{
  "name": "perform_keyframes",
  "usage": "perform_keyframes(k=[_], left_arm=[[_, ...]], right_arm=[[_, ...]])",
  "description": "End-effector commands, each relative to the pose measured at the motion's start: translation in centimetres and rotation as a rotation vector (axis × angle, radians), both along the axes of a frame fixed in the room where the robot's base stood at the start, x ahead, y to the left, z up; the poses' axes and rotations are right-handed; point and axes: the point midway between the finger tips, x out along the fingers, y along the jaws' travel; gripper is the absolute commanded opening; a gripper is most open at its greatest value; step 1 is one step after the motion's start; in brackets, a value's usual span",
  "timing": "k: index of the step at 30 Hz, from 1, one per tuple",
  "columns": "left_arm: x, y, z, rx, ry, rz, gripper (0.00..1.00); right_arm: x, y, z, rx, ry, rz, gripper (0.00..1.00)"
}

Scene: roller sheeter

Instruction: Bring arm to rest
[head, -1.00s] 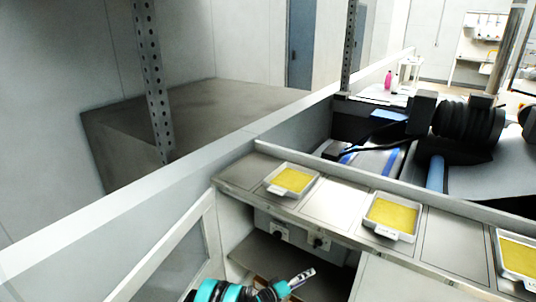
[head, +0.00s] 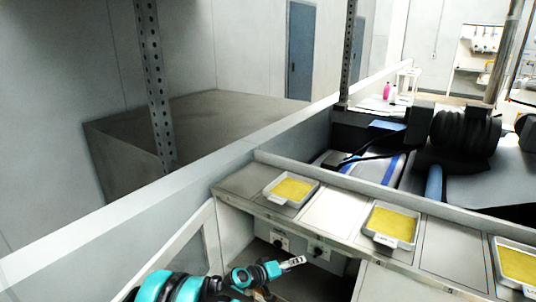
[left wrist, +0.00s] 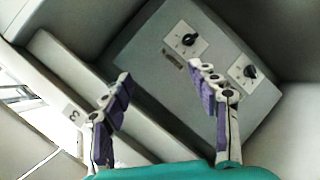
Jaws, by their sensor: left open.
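My left arm comes in at the bottom of the head view. My left gripper (head: 293,262) is in front of the panel below the counter, under the two knobs, which it does not touch. In the left wrist view, the two purple-padded fingers (left wrist: 161,78) are spread apart with nothing between them. Beyond them is a grey control box with a left knob (left wrist: 187,39) and a right knob (left wrist: 250,71). The same knobs show in the head view, left (head: 280,241) and right (head: 317,252). My right gripper is not in view.
Several shallow trays with yellow content stand on the metal counter, one at the left (head: 291,189) and one in the middle (head: 391,224). Black machinery parts (head: 465,130) lie behind the counter's back wall. A perforated upright post (head: 152,80) stands at the left.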

Motion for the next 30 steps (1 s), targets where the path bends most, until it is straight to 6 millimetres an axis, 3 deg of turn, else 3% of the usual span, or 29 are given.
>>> perform_keyframes(k=[1, 6, 11, 15, 24, 30], left_arm=[[-0.9, 1.2, 2.1, 0.043, 0.001, 0.006, 0.60], [-4.5, 5.2, 7.1, 0.194, 0.010, 0.025, 0.60], [-9.3, 9.3, 10.6, 0.337, 0.022, 0.050, 0.60], [-14.3, 13.0, 12.5, 0.461, 0.038, 0.073, 0.60], [-26.0, 20.9, 13.1, 0.727, 0.081, 0.133, 0.60], [-31.8, 24.7, 11.8, 0.861, 0.108, 0.169, 0.60]], right_arm=[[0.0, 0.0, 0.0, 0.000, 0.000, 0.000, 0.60], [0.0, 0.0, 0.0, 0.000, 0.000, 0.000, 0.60], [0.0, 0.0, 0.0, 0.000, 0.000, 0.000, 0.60], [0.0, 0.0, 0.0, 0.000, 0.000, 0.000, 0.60], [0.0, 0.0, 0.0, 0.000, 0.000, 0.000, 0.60], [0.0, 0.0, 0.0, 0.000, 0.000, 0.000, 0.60]])
